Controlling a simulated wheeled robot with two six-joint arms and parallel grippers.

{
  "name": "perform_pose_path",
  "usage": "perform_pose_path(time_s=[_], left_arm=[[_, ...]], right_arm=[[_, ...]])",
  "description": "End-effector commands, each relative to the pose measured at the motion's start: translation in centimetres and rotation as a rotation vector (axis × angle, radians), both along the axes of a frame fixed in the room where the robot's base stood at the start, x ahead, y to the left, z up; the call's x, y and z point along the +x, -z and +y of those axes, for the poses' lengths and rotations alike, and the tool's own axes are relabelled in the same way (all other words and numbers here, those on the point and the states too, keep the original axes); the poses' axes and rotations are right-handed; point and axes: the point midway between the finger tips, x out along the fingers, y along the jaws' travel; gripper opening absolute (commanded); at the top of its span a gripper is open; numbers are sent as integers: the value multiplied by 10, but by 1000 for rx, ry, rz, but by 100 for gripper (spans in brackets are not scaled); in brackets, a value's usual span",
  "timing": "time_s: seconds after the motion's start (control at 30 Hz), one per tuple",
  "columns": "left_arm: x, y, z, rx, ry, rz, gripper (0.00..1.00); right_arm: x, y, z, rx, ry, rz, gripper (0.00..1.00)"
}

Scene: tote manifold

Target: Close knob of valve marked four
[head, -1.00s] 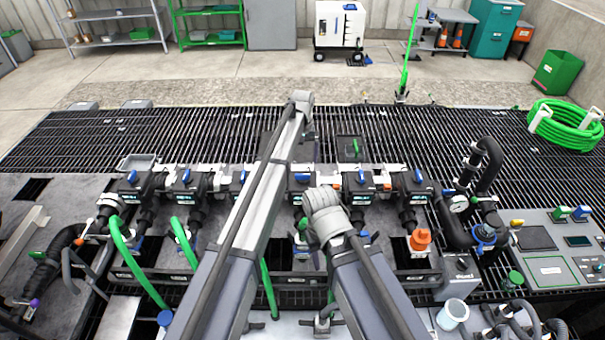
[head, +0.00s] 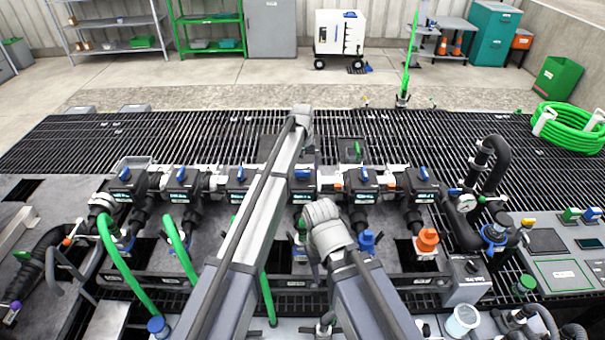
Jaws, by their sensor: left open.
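A row of several dark valve bodies with blue handles crosses the middle of the head view. The fourth from the left (head: 302,173) has its blue handle lying crosswise, while the handles beside it stand more lengthwise. The number markings are too small to read. My left arm reaches up past this valve and folds at the top; my left gripper (head: 316,165) shows only in small part close by its right side, open, with the fingertips hard to make out. I cannot tell whether it touches the handle. My right arm's rounded joint covers the pipework below the valve; its gripper is hidden.
Green hoses (head: 118,265) run down at the left. An orange knob (head: 428,239) and a blue knob (head: 367,241) stand on lower pipes. A black bent pipe with a gauge (head: 467,202) rises at the right, beside a control panel (head: 568,271). The grating (head: 190,135) behind is largely clear.

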Motion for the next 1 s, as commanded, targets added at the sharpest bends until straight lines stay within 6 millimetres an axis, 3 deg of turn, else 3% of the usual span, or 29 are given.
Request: perform_pose_path(time_s=[0.13,0.87,1.0], left_arm=[[0,-1,0,0,0,0,100],[0,-1,0,0,0,0,18],[0,-1,0,0,5,0,17]], right_arm=[[0,-1,0,0,0,0,50],[0,-1,0,0,0,0,50],[0,-1,0,0,0,0,50]])
